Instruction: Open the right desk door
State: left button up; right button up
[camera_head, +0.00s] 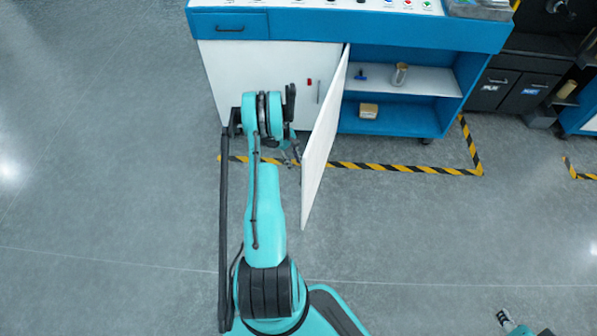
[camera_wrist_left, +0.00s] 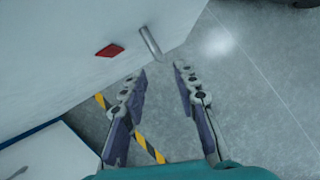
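The right desk door (camera_head: 321,140) is a white panel standing swung out from the blue desk, seen nearly edge-on in the head view. Its cupboard is exposed to the right. In the left wrist view the white panel (camera_wrist_left: 60,60) carries a red mark (camera_wrist_left: 109,50) and a grey bar handle (camera_wrist_left: 150,43) near its edge. My left gripper (camera_head: 291,155) is on the left side of the door, partly hidden by its own arm. In the wrist view its fingers (camera_wrist_left: 160,80) are apart and empty, just short of the handle. My right gripper (camera_head: 507,319) barely shows at the bottom edge.
The closed left door (camera_head: 222,75) has its own handle (camera_head: 318,91). The open cupboard has a shelf (camera_head: 425,80) with a can (camera_head: 400,75), and a small box (camera_head: 368,111) below. Yellow-black tape (camera_head: 400,167) runs along the floor. The floor in front is clear.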

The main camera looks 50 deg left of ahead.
pick_arm(q)
jog(key=shift+v, duration=1.65)
